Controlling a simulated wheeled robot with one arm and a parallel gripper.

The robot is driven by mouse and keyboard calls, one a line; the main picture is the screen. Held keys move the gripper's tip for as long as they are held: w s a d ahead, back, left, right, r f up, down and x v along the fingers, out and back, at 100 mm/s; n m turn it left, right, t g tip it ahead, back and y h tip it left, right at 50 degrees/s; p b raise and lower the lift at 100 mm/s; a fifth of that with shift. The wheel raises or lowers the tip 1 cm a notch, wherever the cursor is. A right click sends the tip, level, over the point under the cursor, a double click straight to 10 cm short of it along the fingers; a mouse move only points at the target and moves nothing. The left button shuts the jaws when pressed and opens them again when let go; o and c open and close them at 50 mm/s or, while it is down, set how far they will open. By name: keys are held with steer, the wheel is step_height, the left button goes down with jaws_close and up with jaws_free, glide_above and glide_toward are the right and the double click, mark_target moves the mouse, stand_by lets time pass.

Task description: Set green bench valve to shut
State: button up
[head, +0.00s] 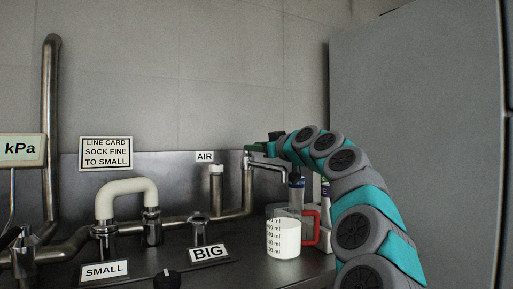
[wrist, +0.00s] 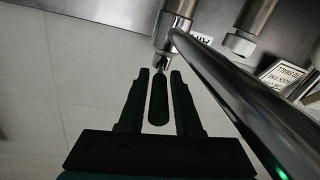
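The green bench valve's lever (head: 257,148) shows at the top of a steel upright pipe (head: 248,180), left of my gripper (head: 272,140) in the head view. In the wrist view the lever (wrist: 158,103) is dark green and lies lengthwise between the two fingers of my gripper (wrist: 158,95). Its far end meets the steel pipe fitting. A narrow gap shows on each side of the lever, so the fingers are open around it. My arm hides part of the valve in the head view.
A steel tube (wrist: 240,95) passes close beside the right finger. Below my arm stand a white measuring jug (head: 284,238) with a red handle and a clear bottle (head: 296,195). A white hose bend (head: 126,186) joins fittings at left. A grey cabinet (head: 425,100) stands right.

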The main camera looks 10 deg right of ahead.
jaws_close()
stand_by(1.1)
